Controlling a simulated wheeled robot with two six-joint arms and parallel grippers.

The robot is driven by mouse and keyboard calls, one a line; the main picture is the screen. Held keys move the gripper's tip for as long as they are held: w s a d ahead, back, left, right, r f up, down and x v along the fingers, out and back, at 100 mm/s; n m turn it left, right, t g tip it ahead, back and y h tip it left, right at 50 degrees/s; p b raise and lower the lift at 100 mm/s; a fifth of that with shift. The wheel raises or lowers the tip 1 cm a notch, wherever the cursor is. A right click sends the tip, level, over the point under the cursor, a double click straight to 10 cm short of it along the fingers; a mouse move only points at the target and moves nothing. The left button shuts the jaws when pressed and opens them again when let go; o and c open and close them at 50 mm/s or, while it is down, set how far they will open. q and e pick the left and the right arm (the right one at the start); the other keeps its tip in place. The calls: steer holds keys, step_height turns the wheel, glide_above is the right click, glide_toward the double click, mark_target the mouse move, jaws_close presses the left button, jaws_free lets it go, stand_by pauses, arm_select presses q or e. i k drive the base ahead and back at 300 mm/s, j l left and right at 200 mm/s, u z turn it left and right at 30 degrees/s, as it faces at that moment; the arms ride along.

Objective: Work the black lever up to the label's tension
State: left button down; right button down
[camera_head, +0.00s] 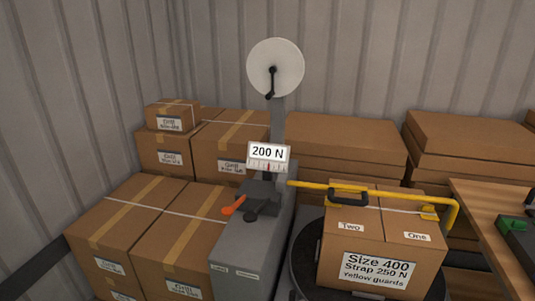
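A grey strapping machine (250,252) stands in the middle. Its dark head has an orange lever (234,207) pointing left and a short black lever (250,216) just below and right of it. A display (268,157) above reads 200 N, with a red mark on the scale under it. The carton (345,245) at the right has a label (376,271) reading "Size 400, Strap 250 N, Yellow guards". Neither gripper is in view.
A yellow bar (400,190) with a black handle (348,197) crosses above the carton. A white reel with a crank (275,67) stands above the machine. Stacked cartons (146,236) crowd the left and back. A wooden table (490,205) with a green and black item (514,226) is at right.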

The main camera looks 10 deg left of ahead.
mark_target(249, 216)
steer(key=i+j, duration=0.15)
steer(key=j, duration=0.25)
steer(key=i+j, duration=0.1)
steer(key=j, duration=0.3)
steer(key=i+j, duration=0.15)
steer(key=j, duration=0.25)
steer(key=i+j, duration=0.1)
steer(key=j, duration=0.3)
steer(key=i+j, duration=0.15)
steer(key=j, duration=0.25)
steer(key=z, duration=1.7)
